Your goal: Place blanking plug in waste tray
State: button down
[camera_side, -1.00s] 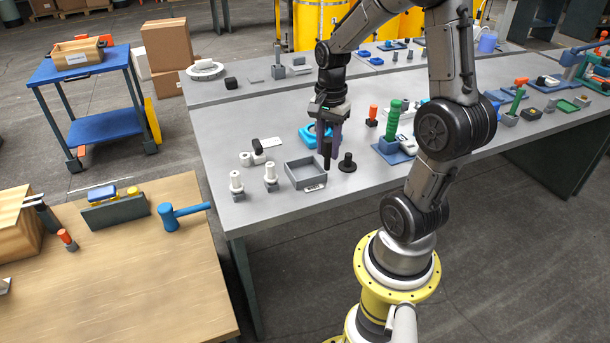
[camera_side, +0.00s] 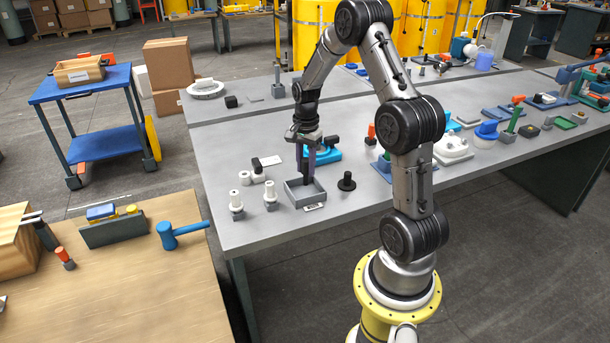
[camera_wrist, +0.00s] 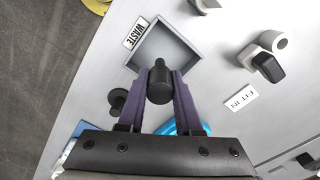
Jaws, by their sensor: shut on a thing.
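My gripper (camera_side: 309,165) is shut on a black blanking plug, a dark cylinder with a narrower end. In the wrist view the plug (camera_wrist: 159,84) sits between the two purple-grey fingers. The waste tray (camera_side: 293,199) is a square grey open box on the table. In the wrist view the tray (camera_wrist: 186,38) bears a "WASTE" label, and its visible floor is empty.
A black flanged plug (camera_side: 346,182) stands right of the tray. Two white fittings on grey blocks (camera_side: 270,195) stand left of it. A black part (camera_side: 256,165) and white rings lie behind, near a "FIT IN" label (camera_wrist: 241,98). A blue fixture (camera_side: 322,151) is behind my gripper.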

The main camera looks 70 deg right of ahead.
aim_at(305, 175)
jog(key=shift+w+d+f, duration=0.2)
jog(key=shift+f, duration=1.65)
jog(key=shift+f, duration=0.1)
jog(key=shift+f, duration=0.1)
jog(key=c, duration=0.6)
grip_release()
